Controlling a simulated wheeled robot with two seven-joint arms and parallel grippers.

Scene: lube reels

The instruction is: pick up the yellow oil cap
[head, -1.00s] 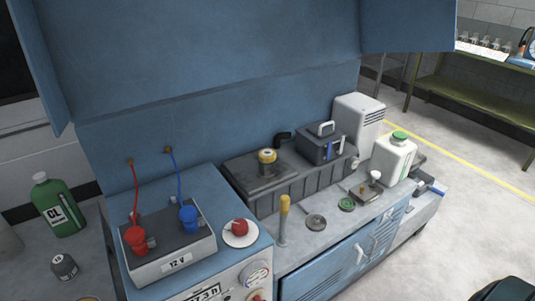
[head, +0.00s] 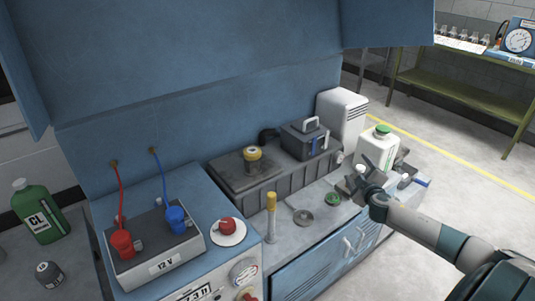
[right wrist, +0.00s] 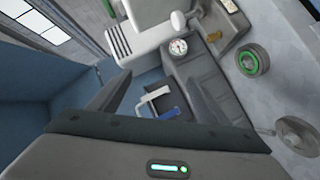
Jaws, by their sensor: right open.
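The yellow oil cap (head: 252,153) is a short round cap with a dark band. It sits upright on the flat top of the dark grey ribbed housing (head: 285,184) near the middle of the head view. My right gripper (head: 369,167) is in front of the white bottle, well to the right of the cap and apart from it. In the right wrist view, its two fingers (right wrist: 162,72) stand apart with nothing held between them. The cap cannot be made out in that view. My left gripper is not in view.
A dark box with a handle (head: 305,140) stands right of the cap. A yellow-topped rod (head: 271,215) stands in front of the housing. A white bottle with a green cap (head: 381,149) and a white vented unit (head: 342,117) are to the right. A blue hood (head: 200,60) overhangs behind.

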